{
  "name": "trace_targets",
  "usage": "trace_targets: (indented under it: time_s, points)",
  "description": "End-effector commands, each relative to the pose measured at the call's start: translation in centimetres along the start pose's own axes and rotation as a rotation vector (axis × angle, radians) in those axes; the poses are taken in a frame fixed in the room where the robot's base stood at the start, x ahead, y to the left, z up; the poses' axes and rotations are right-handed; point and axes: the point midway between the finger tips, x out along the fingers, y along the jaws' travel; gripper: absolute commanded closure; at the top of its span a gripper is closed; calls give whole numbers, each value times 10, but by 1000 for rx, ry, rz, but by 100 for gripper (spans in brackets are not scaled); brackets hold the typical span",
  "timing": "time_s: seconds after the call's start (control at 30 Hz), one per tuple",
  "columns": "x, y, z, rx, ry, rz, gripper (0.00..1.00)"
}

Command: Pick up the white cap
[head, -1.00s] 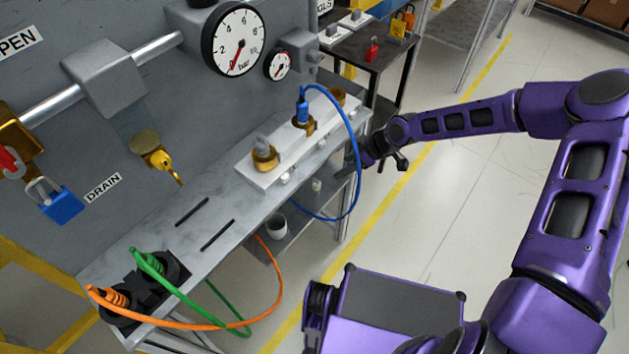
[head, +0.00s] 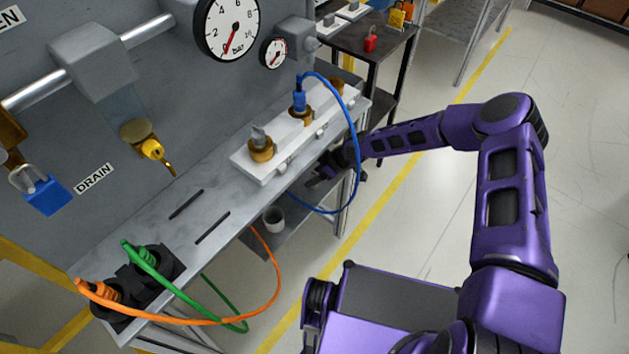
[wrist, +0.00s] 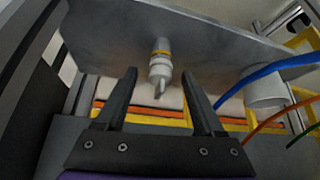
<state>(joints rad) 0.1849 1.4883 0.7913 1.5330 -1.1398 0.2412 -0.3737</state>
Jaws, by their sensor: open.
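A white cap (wrist: 160,68) with a yellow-orange band and a small grey tab shows in the wrist view. It sits against a grey metal surface, ahead of my gripper. My gripper (wrist: 159,76) is open, its two dark fingers apart with the cap lined up between their tips. Whether the tips reach alongside the cap I cannot tell. In the head view my gripper (head: 318,178) is at the front edge of the bench, below the white block; the cap cannot be made out there.
A blue hose (head: 357,150) loops down close beside my gripper. A white cup (head: 274,220) stands on the lower shelf. Orange (head: 278,275) and green (head: 215,300) cables hang at the bench's near end. The white block (head: 250,170) with brass fittings lies above.

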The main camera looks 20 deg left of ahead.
Motion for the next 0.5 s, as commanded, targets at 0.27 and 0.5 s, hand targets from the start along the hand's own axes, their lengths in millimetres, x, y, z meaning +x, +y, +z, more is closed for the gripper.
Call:
trace_targets:
  time_s: [0.27, 0.5]
  points:
    - [9, 0, 0, 0, 0, 0, 30]
    - [8, 0, 0, 0, 0, 0, 62]
